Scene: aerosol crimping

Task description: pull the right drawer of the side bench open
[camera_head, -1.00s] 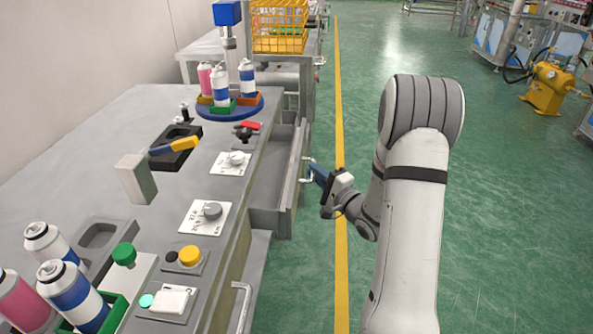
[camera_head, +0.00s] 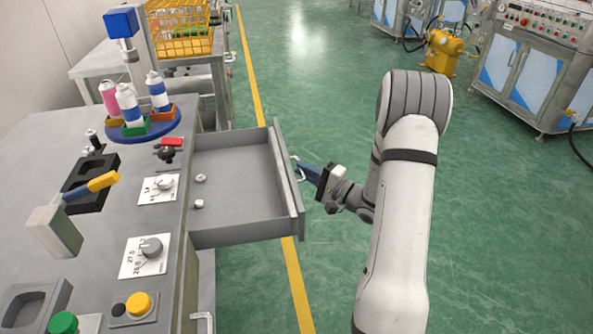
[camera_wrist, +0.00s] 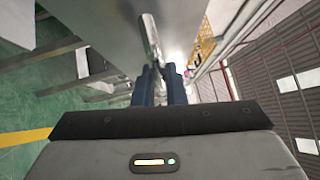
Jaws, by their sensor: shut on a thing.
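The drawer (camera_head: 240,180) of the side bench (camera_head: 110,215) stands well out from the bench front, over the yellow floor line. Two small pale round parts (camera_head: 200,190) lie in it. My gripper (camera_head: 300,166) is at the drawer's front panel from the right, with its blue fingers at the bar handle (camera_head: 297,168). In the wrist view the blue fingers (camera_wrist: 160,78) are shut on the metal bar handle (camera_wrist: 151,40). The exact contact is partly hidden by the fingers.
On the bench top are a blue turntable (camera_head: 148,130) with spray cans, knob plates and a lever-handled block (camera_head: 55,230). Another drawer handle (camera_head: 203,322) shows at the bottom. Green floor to the right is clear up to the blue-white cabinets (camera_head: 520,70).

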